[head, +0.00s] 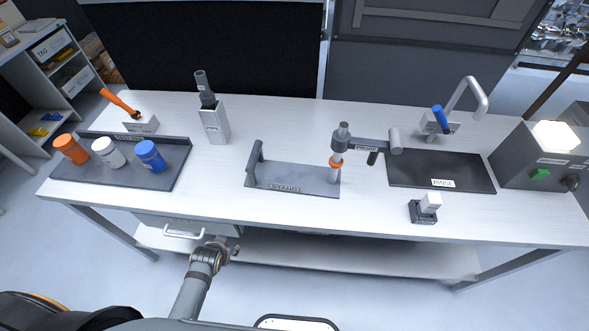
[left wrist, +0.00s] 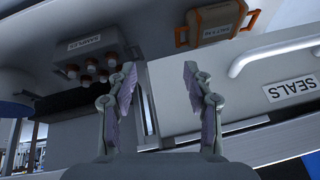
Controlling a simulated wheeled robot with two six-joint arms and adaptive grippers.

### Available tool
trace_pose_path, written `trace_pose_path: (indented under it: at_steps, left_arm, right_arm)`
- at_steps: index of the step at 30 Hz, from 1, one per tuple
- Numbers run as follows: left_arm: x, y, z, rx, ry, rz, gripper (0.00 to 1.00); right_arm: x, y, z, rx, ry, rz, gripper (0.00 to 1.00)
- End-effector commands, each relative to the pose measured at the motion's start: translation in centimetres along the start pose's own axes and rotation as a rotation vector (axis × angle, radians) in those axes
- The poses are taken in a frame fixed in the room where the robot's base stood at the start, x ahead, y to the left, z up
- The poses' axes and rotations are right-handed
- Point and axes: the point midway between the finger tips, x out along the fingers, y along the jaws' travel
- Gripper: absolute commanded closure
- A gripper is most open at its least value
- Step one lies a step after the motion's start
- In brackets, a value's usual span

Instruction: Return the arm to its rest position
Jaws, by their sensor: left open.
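My left arm (head: 190,291) comes in from the bottom of the head view. My left gripper (head: 224,248) is below the front edge of the white table, beside a drawer handle (head: 184,234). In the left wrist view, the two fingers of my left gripper (left wrist: 161,88) are spread apart with nothing between them. My right gripper is not in view.
The white table (head: 225,185) carries three capped jars on a dark tray (head: 171,178), a stand (head: 279,178) and a dark RINSE mat (head: 435,172). A lower shelf (head: 380,258) runs beneath. The wrist view shows a samples rack (left wrist: 90,47) and an orange-trimmed case (left wrist: 213,22).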

Motion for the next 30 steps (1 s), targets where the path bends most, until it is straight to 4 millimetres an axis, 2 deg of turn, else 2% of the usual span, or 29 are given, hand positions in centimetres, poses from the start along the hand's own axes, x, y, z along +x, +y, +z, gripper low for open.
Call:
trace_pose_path:
  at_steps: [13, 16, 17, 20, 21, 23, 24, 27, 30]
  left_arm:
    - [0.5, 0.1, 0.5, -0.002, -0.006, 0.002, 0.49]
    - [2.0, 0.6, 2.4, -0.010, -0.032, 0.010, 0.49]
    - [2.8, 0.8, 3.7, -0.014, -0.049, 0.014, 0.49]
    - [6.4, 2.1, 9.9, -0.040, -0.122, 0.034, 0.49]
    - [7.7, 2.7, 12.9, -0.055, -0.154, 0.041, 0.49]
    - [9.1, 3.6, 17.5, -0.076, -0.204, 0.050, 0.49]
    - [9.8, 4.1, 20.5, -0.091, -0.235, 0.055, 0.49]
    - [10.2, 5.2, 27.0, -0.125, -0.302, 0.061, 0.49]
    - [9.9, 5.9, 31.6, -0.149, -0.351, 0.063, 0.49]
  right_arm:
    - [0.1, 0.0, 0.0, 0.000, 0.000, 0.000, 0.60]
    - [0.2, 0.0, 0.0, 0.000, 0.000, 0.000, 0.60]
    - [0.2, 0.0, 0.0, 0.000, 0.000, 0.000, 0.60]
    - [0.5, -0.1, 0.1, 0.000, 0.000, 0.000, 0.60]
    - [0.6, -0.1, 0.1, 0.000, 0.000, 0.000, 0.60]
    - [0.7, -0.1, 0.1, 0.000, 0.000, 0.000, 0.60]
    - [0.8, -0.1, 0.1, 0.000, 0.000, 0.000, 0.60]
    - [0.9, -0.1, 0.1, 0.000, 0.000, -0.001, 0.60]
    - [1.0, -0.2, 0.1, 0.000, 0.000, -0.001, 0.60]
